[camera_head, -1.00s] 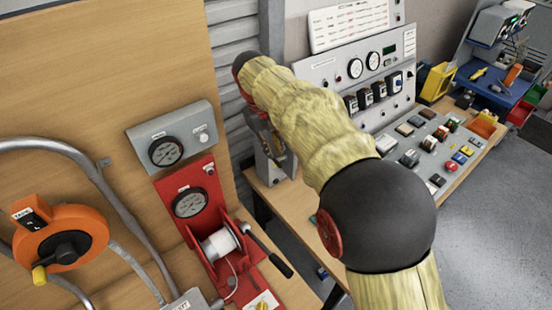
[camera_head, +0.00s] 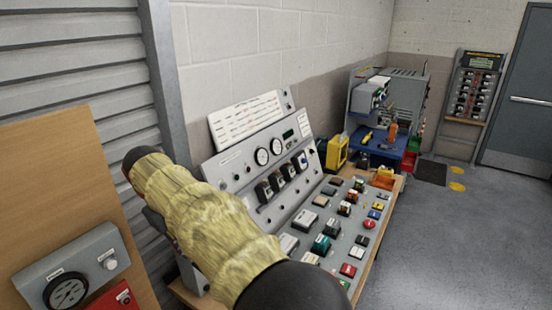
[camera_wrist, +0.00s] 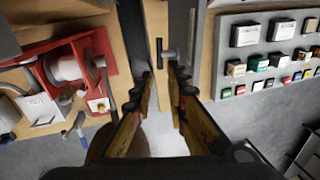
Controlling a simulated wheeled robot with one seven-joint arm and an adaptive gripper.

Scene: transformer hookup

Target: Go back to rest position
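My gripper (camera_wrist: 165,84) shows in the wrist view with its two dark-tipped fingers apart and grey floor visible between them. It is open and appears empty. A small grey T-shaped part (camera_wrist: 168,54) shows just beyond the fingertips; I cannot tell its distance. In the head view my arm in its yellow sleeve (camera_head: 200,215) reaches up and left from the bottom edge, in front of the control console. The gripper itself is hidden there behind the arm.
The console (camera_head: 262,190) with gauges and buttons stands right of my arm. A red winch unit (camera_wrist: 75,75) is at the left in the wrist view. A blue workbench (camera_head: 385,148) stands farther back. Open floor (camera_head: 460,225) lies at right.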

